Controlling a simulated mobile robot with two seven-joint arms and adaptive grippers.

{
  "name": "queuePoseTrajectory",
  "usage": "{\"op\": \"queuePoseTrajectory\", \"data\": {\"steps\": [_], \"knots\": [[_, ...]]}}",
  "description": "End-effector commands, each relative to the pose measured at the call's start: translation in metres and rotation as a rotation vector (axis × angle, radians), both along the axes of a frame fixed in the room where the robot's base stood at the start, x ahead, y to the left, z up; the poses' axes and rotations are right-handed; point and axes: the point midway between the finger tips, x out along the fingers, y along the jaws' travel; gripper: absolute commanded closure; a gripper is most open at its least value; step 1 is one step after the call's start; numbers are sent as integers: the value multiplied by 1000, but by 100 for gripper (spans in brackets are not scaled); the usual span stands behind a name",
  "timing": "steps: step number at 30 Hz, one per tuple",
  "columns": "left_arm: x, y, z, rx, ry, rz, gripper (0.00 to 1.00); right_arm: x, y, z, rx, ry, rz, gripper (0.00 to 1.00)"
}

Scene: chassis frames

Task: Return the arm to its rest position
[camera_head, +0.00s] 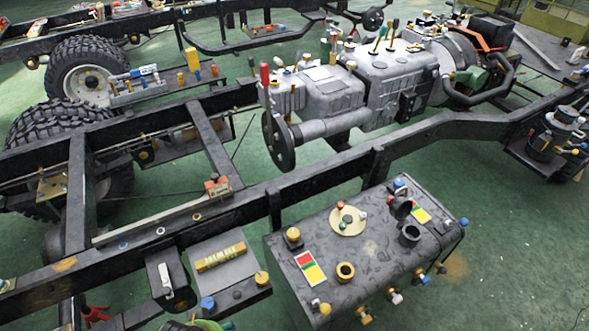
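Neither of my grippers shows in the head view, and I see no part of either arm that I can make out. What they hold and how they are posed is hidden from this view. The head view looks down on a dark vehicle chassis frame (335,172) with a grey engine and gearbox block (335,92) mounted on it.
A dark tank (375,262) with knobs and coloured labels juts out at the front. A small box with a yellow strip (222,257) sits left of it. Large tyres (85,68) stand at the left. Green floor (510,260) is open at the lower right.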

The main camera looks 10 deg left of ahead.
Motion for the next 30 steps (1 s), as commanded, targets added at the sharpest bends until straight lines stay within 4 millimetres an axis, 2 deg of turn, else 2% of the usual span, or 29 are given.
{"op": "queuePoseTrajectory", "data": {"steps": [5,8,11,15,19,24,27,30], "knots": [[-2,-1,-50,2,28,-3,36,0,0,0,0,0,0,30],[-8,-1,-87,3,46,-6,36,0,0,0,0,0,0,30],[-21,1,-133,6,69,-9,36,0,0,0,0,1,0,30],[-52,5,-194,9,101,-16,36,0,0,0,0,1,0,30],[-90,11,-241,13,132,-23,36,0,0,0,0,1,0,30],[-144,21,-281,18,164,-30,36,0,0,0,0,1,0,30],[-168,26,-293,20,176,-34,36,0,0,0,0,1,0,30],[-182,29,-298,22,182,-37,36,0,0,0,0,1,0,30]]}}
